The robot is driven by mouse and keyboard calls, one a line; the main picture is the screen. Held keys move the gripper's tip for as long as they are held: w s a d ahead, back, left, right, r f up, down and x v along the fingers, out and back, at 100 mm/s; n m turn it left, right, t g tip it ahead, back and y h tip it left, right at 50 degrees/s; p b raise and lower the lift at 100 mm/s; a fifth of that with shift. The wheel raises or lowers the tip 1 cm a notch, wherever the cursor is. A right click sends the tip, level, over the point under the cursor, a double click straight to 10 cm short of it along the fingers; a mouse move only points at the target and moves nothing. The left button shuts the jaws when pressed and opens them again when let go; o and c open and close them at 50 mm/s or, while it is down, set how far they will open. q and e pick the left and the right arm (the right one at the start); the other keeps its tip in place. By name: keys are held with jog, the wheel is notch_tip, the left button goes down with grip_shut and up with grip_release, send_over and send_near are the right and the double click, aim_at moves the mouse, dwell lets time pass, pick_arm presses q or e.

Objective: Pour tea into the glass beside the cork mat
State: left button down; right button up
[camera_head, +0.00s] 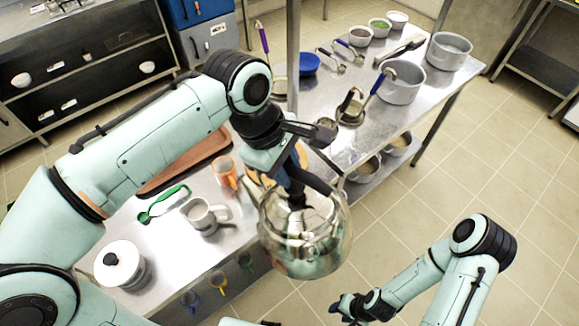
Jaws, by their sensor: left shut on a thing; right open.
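A shiny metal kettle (322,244) hangs from my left gripper (292,190), which is shut on its dark handle. The kettle is in the air by the right edge of the near steel table (235,240), with floor showing to its right. My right gripper (343,306) is open and empty, low at the bottom, away from the table. I cannot make out the glass or clearly identify the cork mat; my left arm and the kettle cover part of the table.
Metal pots (402,84) and ladles stand on the far table. The floor at right is clear.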

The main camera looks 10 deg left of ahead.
pick_arm(q)
jog(key=shift+w+a+f+g+h+b, duration=0.2)
jog(key=shift+a+f+h+b, duration=0.15)
jog(key=shift+a+f+b, duration=0.15)
jog(key=shift+w+a+f+g+h+b, duration=0.15)
jog(key=shift+a+f+h+b, duration=0.2)
jog(key=shift+f+b, duration=0.25)
jog(key=shift+w+a+r+g+h+b, duration=0.1)
jog(key=shift+w+a+r+h, duration=0.1)
jog(key=shift+a+h, duration=0.25)
jog(key=shift+w+a+r+g+h+b, duration=0.15)
jog(key=shift+w+a+h, duration=0.1)
jog(key=shift+a, duration=0.35)
jog(key=shift+w+a+r+g+h+b, duration=0.1)
jog(key=shift+w+a+h, duration=0.15)
jog(key=shift+a, duration=0.25)
jog(key=shift+s+d, duration=0.1)
pick_arm(e)
jog(key=s+f, duration=0.1)
jog(key=f, duration=0.1)
jog(key=s+f, duration=0.1)
jog(key=s, duration=0.1)
jog(key=shift+f, duration=0.4)
